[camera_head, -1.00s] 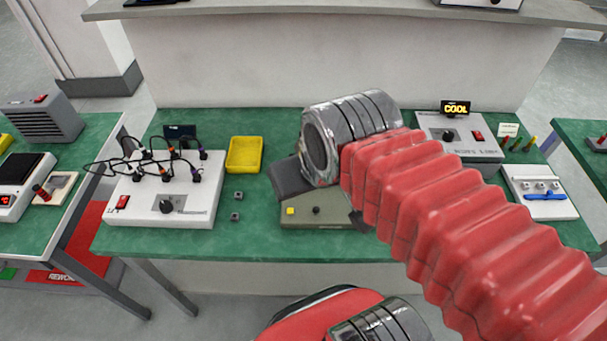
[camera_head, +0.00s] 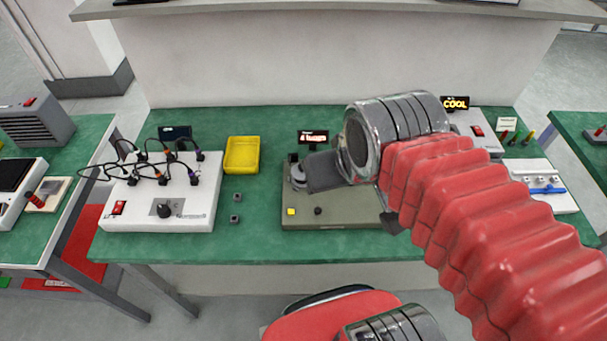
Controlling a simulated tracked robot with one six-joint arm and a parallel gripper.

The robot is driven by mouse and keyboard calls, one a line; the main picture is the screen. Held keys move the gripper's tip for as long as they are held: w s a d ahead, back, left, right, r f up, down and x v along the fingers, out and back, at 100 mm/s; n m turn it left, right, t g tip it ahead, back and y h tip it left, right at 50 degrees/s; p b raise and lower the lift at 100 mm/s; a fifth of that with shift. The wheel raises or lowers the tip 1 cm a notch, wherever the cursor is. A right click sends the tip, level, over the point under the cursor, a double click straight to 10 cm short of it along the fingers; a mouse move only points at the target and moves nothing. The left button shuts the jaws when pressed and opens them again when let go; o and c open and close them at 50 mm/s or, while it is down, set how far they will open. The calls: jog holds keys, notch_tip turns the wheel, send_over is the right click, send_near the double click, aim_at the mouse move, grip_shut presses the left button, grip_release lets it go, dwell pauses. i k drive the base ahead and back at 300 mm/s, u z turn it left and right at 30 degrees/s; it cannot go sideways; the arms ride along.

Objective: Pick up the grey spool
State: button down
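A small grey round piece (camera_head: 298,173), which may be the grey spool, sits at the left end of the olive-grey tester box (camera_head: 335,213) on the green bench. I cannot be sure that it is the spool. My gripper (camera_head: 324,171) shows as a dark grey block just to the right of this piece, above the box. My silver wrist and red sleeve hide most of the gripper. Its fingertips are not clear, so I cannot see whether it is open or holds anything, nor whether it touches the grey piece.
A white unit with cables (camera_head: 160,205) stands further left. A lit sign (camera_head: 313,137) stands behind the box. A white device with a blue bar (camera_head: 543,188) is at right.

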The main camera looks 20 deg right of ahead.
aim_at(298, 175)
jog(key=u, duration=0.5)
jog(key=k, duration=1.3)
jog(key=u, duration=0.45)
jog(key=i, duration=0.6)
jog(key=u, duration=0.5)
jog(key=i, duration=0.8)
jog(key=u, duration=0.6)
